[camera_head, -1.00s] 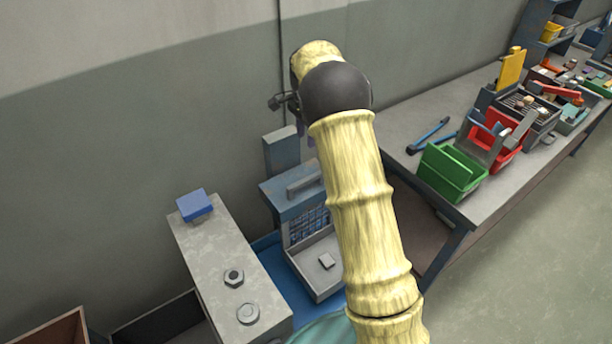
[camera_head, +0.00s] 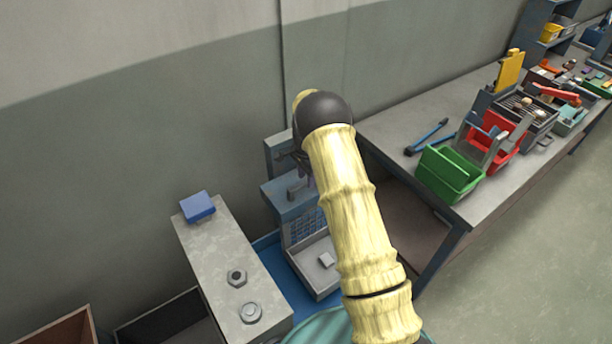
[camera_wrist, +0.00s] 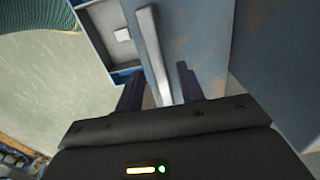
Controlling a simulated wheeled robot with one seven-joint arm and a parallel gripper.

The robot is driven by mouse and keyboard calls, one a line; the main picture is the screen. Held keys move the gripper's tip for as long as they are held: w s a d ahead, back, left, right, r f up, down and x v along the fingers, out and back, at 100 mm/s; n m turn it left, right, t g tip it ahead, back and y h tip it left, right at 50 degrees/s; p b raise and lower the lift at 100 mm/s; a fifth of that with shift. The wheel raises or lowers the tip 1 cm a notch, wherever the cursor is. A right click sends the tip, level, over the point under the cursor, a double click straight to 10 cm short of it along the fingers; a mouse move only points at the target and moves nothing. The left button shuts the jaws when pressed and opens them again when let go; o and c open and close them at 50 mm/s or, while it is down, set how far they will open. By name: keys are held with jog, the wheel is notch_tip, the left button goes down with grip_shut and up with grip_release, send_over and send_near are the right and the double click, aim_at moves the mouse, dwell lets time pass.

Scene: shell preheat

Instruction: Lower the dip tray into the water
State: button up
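A blue box-like station (camera_head: 288,206) stands against the wall, with a grille on its front. A grey open tray (camera_head: 301,262) with a small pale block in it juts out below; I take it as the dip tray. The tray also shows at the top of the wrist view (camera_wrist: 103,20). A grey bar handle (camera_head: 297,190) sits on the station's top. In the wrist view the bar (camera_wrist: 150,40) runs between the two dark fingers of my gripper (camera_wrist: 160,86), which stand apart with a gap on the right. Firm contact is not visible. No water is visible.
A grey bench (camera_head: 215,260) with a blue block and two nut-like parts stands left of the station. On the right a workbench (camera_head: 395,125) carries green (camera_head: 448,172) and red bins. Open boxes stand at bottom left.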

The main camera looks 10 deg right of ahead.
jog(key=shift+f, duration=0.5)
jog(key=shift+c, duration=0.5)
grip_shut()
jog(key=shift+f, duration=0.15)
jog(key=b, duration=1.7)
send_near(306, 223)
jog(key=w+f, duration=0.1)
jog(key=f, duration=0.3)
jog(key=w+f, duration=0.1)
jog(key=f, duration=0.4)
jog(key=w+f, duration=0.1)
jog(key=f, duration=0.4)
jog(key=shift+d+f, duration=0.2)
jog(key=shift+d, duration=0.05)
jog(key=shift+s+f, duration=0.1)
